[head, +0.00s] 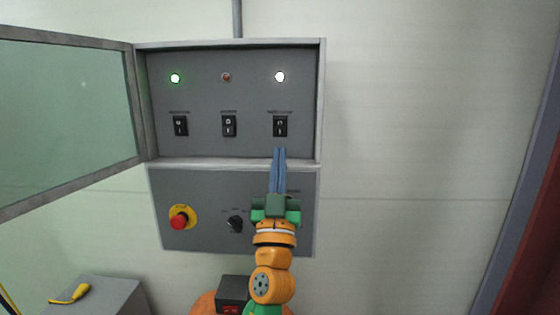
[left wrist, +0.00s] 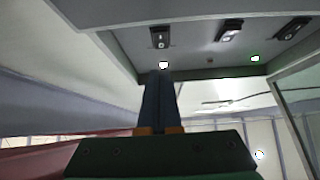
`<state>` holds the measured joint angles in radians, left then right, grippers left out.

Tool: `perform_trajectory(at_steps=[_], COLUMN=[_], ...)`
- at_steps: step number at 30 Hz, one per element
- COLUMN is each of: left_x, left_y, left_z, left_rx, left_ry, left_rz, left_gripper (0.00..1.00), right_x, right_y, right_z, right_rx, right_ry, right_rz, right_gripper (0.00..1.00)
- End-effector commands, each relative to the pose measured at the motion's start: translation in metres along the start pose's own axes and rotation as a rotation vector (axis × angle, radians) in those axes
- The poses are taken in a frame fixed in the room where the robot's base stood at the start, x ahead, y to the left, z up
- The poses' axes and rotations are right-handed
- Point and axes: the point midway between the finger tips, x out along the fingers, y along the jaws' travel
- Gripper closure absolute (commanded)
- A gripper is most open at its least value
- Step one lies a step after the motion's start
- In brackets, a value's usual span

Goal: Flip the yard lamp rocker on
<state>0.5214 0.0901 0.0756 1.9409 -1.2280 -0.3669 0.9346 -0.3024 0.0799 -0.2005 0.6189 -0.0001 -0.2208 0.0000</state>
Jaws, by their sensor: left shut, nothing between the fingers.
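Three black rockers sit in a row inside the open grey cabinet (head: 200,102): a left one (head: 180,126), a middle one (head: 228,126) and a right one (head: 280,126). Their labels are too blurred to read surely, so I cannot confirm which is the yard lamp's. Above the right rocker a white lamp (head: 280,77) is lit. My left gripper (head: 279,151) is shut and empty, its blue fingertips just below the right rocker, apart from it in the picture. In the left wrist view that rocker (left wrist: 160,37) shows beyond the fingers. My right gripper is out of view.
A green lamp (head: 175,78) is lit; the middle red lamp (head: 226,77) looks dark. The glazed door (head: 65,115) stands open to the left. The lower panel holds a red stop button (head: 180,220) and a black knob (head: 236,223). Wall at right is clear.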

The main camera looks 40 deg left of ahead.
Motion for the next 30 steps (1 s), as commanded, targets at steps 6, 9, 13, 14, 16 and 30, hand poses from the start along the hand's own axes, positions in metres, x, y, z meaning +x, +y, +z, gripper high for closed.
perform_trajectory(at_steps=[6,9,13,14,16,30], left_x=[-0.047,-0.064,-0.078,-0.08,-0.082,-0.082], left_y=[0.0,0.0,0.0,0.0,0.0,0.0], left_z=[0.016,0.018,0.019,0.019,0.018,0.019], left_rx=[-0.002,-0.001,-0.001,-0.001,0.0,0.0], left_ry=[-0.004,-0.004,-0.003,-0.003,-0.003,-0.009], left_rz=[-0.001,-0.002,-0.001,-0.001,0.0,-0.001], left_gripper=[1.0,1.0,1.0,1.0,1.0,1.0], right_x=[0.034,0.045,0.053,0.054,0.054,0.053], right_y=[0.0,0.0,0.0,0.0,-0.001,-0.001], right_z=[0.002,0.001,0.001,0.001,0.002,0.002], right_rx=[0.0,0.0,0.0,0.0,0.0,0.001], right_ry=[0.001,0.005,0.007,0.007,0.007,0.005], right_rz=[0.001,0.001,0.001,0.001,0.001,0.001], right_gripper=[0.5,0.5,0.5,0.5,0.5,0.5])
